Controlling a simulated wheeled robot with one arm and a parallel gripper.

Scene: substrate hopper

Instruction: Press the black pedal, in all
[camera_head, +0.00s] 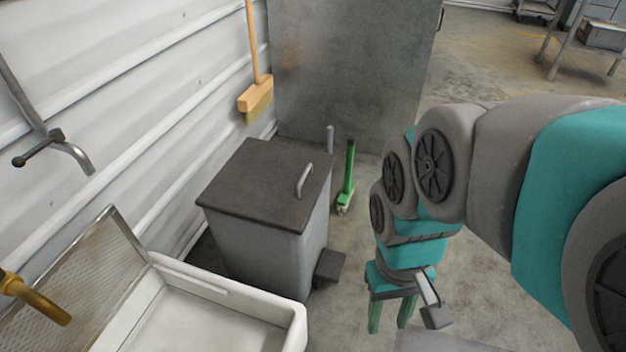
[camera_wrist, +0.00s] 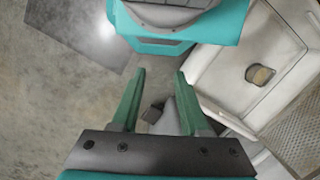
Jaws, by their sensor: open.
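A grey metal bin (camera_head: 265,265) with a dark closed lid (camera_head: 262,183) and a bar handle stands on the floor in the head view. The black pedal (camera_head: 328,266) juts out low from its right side. My gripper (camera_head: 389,318) is to the right of the pedal, pointing down, apart from it and empty. In the wrist view my gripper (camera_wrist: 160,76) has its two green fingers spread. A small dark block (camera_wrist: 153,112), apparently the pedal, shows between the fingers, partly hidden. The bin is mostly hidden there.
A white basin (camera_head: 205,310) stands in front of the bin, close to it; it also shows in the wrist view (camera_wrist: 225,70). Floor right of the bin is open.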

